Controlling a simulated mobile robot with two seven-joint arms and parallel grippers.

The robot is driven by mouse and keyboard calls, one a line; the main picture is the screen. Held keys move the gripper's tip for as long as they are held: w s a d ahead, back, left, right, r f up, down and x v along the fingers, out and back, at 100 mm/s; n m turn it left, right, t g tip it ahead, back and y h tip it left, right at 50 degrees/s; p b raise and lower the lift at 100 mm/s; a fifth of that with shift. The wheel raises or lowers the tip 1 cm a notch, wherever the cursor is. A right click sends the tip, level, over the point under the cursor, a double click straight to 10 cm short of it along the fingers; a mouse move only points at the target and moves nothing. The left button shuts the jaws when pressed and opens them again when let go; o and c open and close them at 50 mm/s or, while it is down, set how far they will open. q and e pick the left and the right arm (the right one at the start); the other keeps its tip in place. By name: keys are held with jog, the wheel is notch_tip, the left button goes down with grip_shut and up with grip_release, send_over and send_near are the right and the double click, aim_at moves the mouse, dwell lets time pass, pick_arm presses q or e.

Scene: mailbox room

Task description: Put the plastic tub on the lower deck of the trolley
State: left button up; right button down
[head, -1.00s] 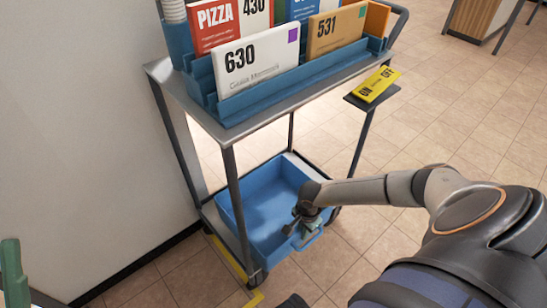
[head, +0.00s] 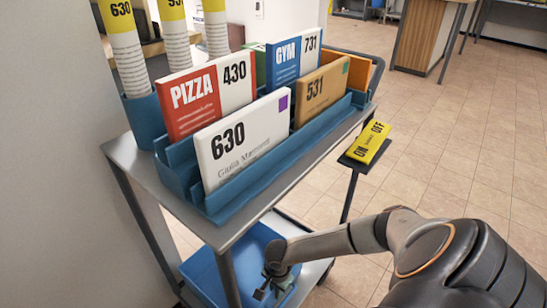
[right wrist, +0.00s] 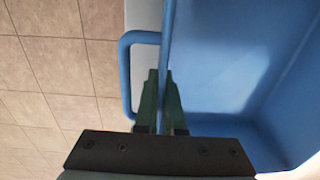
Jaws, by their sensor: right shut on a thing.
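The blue plastic tub (head: 252,243) is low in the head view, inside the trolley frame at lower-deck height. A front leg of the trolley (head: 140,168) crosses in front of it, and the picture's lower edge cuts it off. My right gripper (head: 274,284) is at the tub's right side. In the right wrist view, its green fingers (right wrist: 162,90) are shut on the tub's wall (right wrist: 235,65), beside the looped handle (right wrist: 126,75). The tub's inside looks empty. I cannot tell whether its base rests fully on the deck. My left gripper is not in view.
The trolley's top carries a blue rack (head: 265,155) of numbered parcels and a holder (head: 145,120) with striped tubes. A wall is close on the left. Tiled floor (head: 440,150) is open on the right.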

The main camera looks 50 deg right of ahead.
jog(key=shift+w+f, duration=0.2)
jog(key=shift+f, duration=0.05)
jog(key=shift+r, duration=0.1)
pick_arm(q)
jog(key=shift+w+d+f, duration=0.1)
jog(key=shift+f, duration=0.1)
pick_arm(e)
jog(key=shift+f, duration=0.2)
jog(key=c, duration=1)
grip_release()
jog(key=shift+s+r, duration=0.1)
